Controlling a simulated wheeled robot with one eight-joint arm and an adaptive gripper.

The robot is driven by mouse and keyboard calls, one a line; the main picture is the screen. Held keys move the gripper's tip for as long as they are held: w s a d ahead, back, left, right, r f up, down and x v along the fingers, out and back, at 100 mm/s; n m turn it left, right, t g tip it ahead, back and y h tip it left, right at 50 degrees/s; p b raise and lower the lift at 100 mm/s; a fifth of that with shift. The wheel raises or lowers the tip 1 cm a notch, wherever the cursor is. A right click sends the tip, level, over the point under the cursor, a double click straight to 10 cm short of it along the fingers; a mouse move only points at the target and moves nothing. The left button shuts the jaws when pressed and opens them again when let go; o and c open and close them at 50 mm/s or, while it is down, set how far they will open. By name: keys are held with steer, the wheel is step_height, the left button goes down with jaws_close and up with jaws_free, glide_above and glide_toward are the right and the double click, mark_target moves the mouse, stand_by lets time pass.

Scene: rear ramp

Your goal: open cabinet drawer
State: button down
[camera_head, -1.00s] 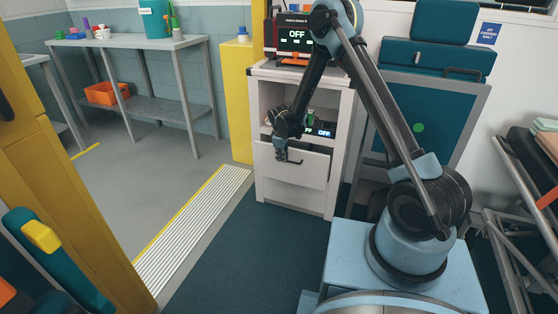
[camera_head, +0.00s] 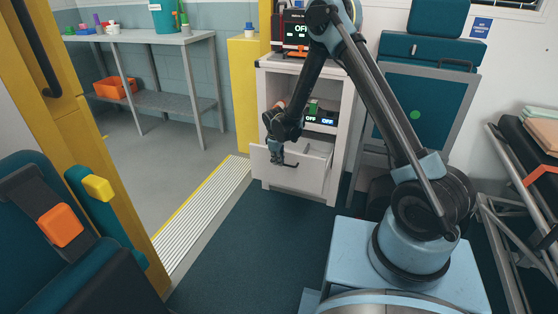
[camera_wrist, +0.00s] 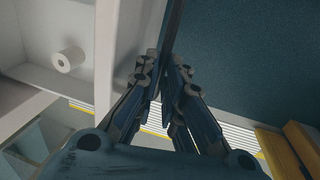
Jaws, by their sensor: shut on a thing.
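The white cabinet (camera_head: 346,110) stands at the middle back in the head view. Its drawer (camera_head: 312,177) is pulled partly out, with its front panel standing forward of the cabinet frame. My gripper (camera_head: 278,161) is at the dark handle (camera_head: 292,165) on the drawer front, shut on it. In the wrist view, my gripper (camera_wrist: 161,75) closes around the dark handle bar (camera_wrist: 172,30) beside the white drawer front (camera_wrist: 123,45). The open drawer interior shows to the left, with a white roll (camera_wrist: 70,60) in it. The fingers partly hide the handle.
Small lit displays (camera_head: 320,120) sit on the shelf above the drawer. Dark floor (camera_head: 250,240) is clear in front. A ribbed sill (camera_head: 200,210) and yellow post (camera_head: 75,120) lie left; a folded stretcher (camera_head: 525,190) stands right.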

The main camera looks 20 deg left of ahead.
steer(key=shift+s+d, duration=0.1)
steer(key=shift+d, duration=0.05)
steer(key=c, duration=1.7)
jaws_free()
steer(key=shift+f, duration=0.1)
steer(key=shift+a, duration=0.2)
steer(key=r, duration=0.4)
steer(key=s+r, duration=0.1)
steer(key=r, duration=0.3)
steer(key=s+r, duration=0.1)
steer(key=r, duration=0.2)
steer(key=shift+s+a+r, duration=0.1)
steer(key=shift+r, duration=0.3)
